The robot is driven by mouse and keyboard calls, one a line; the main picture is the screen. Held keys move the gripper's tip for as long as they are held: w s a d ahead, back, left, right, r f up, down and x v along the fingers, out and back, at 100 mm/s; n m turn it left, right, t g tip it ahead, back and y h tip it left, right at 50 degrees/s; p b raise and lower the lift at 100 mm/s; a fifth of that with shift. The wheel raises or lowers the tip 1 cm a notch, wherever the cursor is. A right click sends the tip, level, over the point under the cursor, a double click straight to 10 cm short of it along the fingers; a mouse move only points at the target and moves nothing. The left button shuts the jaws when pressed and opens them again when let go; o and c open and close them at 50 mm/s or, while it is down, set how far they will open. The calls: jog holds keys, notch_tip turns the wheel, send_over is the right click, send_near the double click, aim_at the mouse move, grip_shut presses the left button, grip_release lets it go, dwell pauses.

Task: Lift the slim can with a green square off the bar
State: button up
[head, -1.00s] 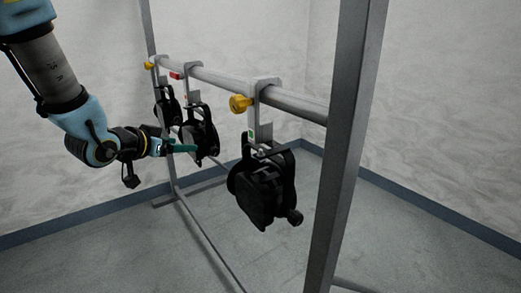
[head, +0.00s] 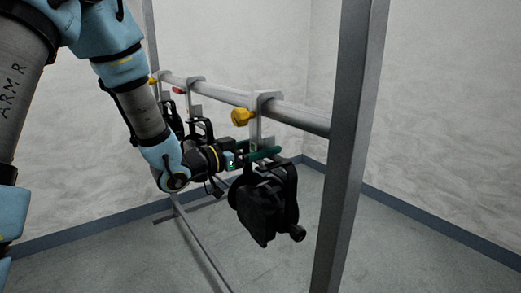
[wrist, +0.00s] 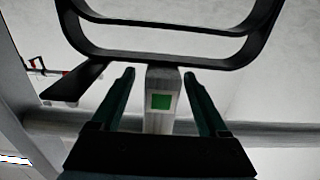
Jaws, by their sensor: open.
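The can with the green square (head: 262,208) is the black one hanging nearest, by its grey hanger, from the bar (head: 305,117). The green square (wrist: 160,101) shows on the hanger in the wrist view; my gripper blocks it in the head view. My gripper (head: 264,152) is open at the hanger, just above the can's body. In the wrist view its dark green fingers (wrist: 160,76) stand one on each side of the hanger, with a gap showing on both sides. The can's black yoke (wrist: 165,53) lies beyond the fingertips.
Other black cans (head: 200,133) hang farther along the bar, partly behind my arm. A yellow knob (head: 241,117) sticks out left of the near hanger's top. A grey upright post (head: 345,160) stands just right of the can. The floor below is clear.

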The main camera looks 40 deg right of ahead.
jog(key=d, duration=0.4)
jog(key=shift+p, duration=0.35)
jog(key=shift+c, duration=0.4)
grip_shut()
dwell(0.5)
jog(key=shift+d+r, duration=0.1)
jog(key=shift+r, duration=0.05)
